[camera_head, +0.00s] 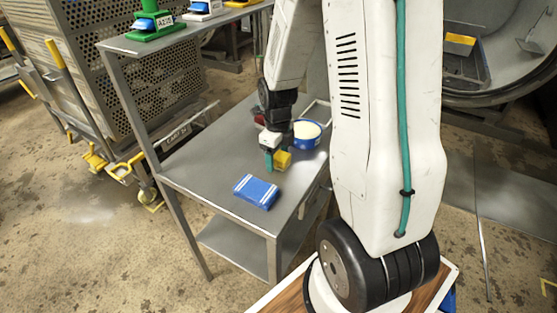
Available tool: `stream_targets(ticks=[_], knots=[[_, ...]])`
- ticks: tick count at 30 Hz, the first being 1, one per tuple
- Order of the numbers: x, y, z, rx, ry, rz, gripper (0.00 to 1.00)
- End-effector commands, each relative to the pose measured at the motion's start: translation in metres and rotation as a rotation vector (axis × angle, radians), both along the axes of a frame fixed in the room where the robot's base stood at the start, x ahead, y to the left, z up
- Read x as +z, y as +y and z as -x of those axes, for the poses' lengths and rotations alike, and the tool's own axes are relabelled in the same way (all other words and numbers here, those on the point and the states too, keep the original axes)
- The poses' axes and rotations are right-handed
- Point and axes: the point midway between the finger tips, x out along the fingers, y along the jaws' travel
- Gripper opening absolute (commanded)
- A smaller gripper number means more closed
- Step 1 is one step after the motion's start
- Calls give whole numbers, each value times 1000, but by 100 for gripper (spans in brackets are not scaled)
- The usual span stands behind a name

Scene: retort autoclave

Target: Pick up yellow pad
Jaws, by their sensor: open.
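A small yellow block, which looks like the yellow pad (284,161), is on the grey metal table, right beside my gripper. My gripper (275,157) points down at it from above, with a teal finger showing on the block's left. The jaws are open. The other finger is hard to make out, and I cannot tell whether the pad lies between the fingers or touches them. The gripper's white body partly covers the pad's upper edge.
A blue-and-white folded packet (256,192) lies near the table's (205,165) front. A blue round tub (306,134) with pale contents stands behind the pad. A red item (258,119) is behind my gripper. A raised shelf (175,36) edges the table's back left. A perforated cart (145,85) stands left.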

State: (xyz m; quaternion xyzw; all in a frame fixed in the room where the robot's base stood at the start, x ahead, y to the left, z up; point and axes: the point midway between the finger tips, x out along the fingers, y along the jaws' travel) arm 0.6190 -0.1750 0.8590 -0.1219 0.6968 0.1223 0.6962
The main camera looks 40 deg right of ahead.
Motion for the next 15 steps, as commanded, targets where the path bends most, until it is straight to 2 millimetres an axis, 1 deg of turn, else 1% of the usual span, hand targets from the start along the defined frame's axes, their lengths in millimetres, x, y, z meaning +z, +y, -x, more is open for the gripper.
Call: stream_targets(ticks=[6, 7, 8, 9, 12, 14, 15], knots=[[-2, 0, 0, 0, -1, 1, 67], [-1, 0, 0, 0, -1, 1, 64], [-1, 0, 0, 0, -1, 1, 56], [-1, 0, 0, 0, -1, 1, 45], [-1, 0, 0, 0, -1, 1, 19], [-1, 0, 0, 0, -1, 1, 19], [-1, 0, 0, 0, -1, 1, 16]])
